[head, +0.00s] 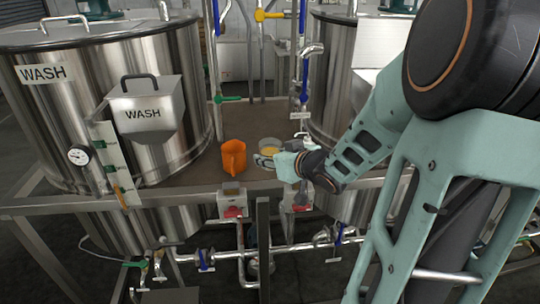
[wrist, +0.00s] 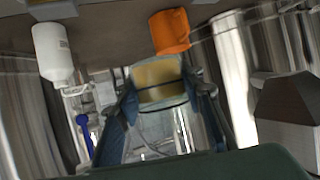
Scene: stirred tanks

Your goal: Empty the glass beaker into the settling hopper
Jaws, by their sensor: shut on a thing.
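The glass beaker (head: 268,147) holds a yellow content and is at the middle of the deck between the two tanks in the head view. My gripper (head: 272,160) is shut on it from the right. In the wrist view the beaker (wrist: 158,80) sits between the two fingers of my gripper (wrist: 162,98), and its yellow content shows through the wall. I cannot tell whether its base touches the deck. A hopper marked WASH (head: 143,110) hangs on the left tank. A pale, box-like hopper (head: 364,88) at the right tank is partly hidden by my arm, with no label readable.
An orange jug (head: 233,158) stands on the brown deck (head: 190,176) left of the beaker. A white bottle (wrist: 52,52) shows in the wrist view. Upright pipes with blue and yellow valves (head: 262,15) rise behind. The left tank (head: 70,110) flanks the deck.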

